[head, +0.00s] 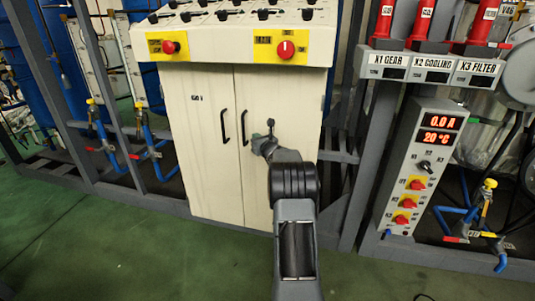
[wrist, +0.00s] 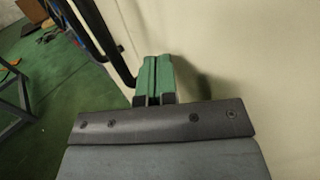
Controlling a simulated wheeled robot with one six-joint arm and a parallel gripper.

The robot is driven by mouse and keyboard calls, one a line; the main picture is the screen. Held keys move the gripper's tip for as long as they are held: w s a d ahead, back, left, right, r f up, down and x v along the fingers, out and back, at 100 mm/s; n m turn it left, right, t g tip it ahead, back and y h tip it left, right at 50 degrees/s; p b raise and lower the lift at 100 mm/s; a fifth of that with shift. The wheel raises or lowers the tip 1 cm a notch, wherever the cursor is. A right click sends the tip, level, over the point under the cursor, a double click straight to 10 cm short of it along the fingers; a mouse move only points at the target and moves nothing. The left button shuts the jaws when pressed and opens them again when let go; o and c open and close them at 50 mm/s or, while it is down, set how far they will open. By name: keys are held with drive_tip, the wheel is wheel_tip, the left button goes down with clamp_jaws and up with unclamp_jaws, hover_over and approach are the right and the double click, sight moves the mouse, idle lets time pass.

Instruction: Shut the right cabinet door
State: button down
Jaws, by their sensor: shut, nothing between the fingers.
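The right cabinet door (head: 290,95) is a cream panel with a black bar handle (head: 243,127) near its left edge. It looks about flush with the left door (head: 195,120); I cannot tell whether a small gap is left. My gripper (head: 258,139) is in front of the right door, just right of its handle. In the wrist view the green fingers (wrist: 155,74) are shut together and empty, close to the cream door surface (wrist: 240,50). A black handle (wrist: 100,35) passes just left of them. Whether the fingertips touch the door is unclear.
A control panel with red knobs (head: 286,49) overhangs the doors. A grey instrument post (head: 415,165) stands to the right, and blue pipes with yellow valves (head: 150,140) are at the left. The green floor (head: 120,255) in front of the cabinet is clear at left.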

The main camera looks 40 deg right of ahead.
drive_tip(key=s+a+p, duration=0.1)
drive_tip(key=s+a, duration=0.2)
drive_tip(key=s, duration=0.8)
drive_tip(key=s+a+r+n+g+y+p, duration=0.25)
drive_tip(key=a+r+n+y+p, duration=0.3)
drive_tip(key=a, duration=0.45)
drive_tip(key=s+a+r+n+g+y+p, duration=0.1)
drive_tip(key=a+r+n+g+y+p, duration=0.15)
drive_tip(key=a+r+n+p, duration=0.5)
drive_tip(key=s+a+r+n+g+y+p, duration=0.25)
drive_tip(key=a+r+n, duration=0.35)
drive_tip(key=a, duration=0.6)
drive_tip(key=s+a+r+n+g+h+p, duration=0.2)
drive_tip(key=s+r+n+g+h+p, duration=0.1)
drive_tip(key=s+n+p, duration=0.5)
drive_tip(key=s+a+r+n+g+h+p, duration=0.3)
drive_tip(key=s+r+n+p, duration=0.3)
drive_tip(key=s+n, duration=0.5)
drive_tip(key=shift+a+r+g+h+p, duration=0.15)
drive_tip(key=shift+r+g+h+p, duration=0.2)
drive_tip(key=shift+h+p, duration=0.6)
drive_tip(key=shift+y, duration=0.3)
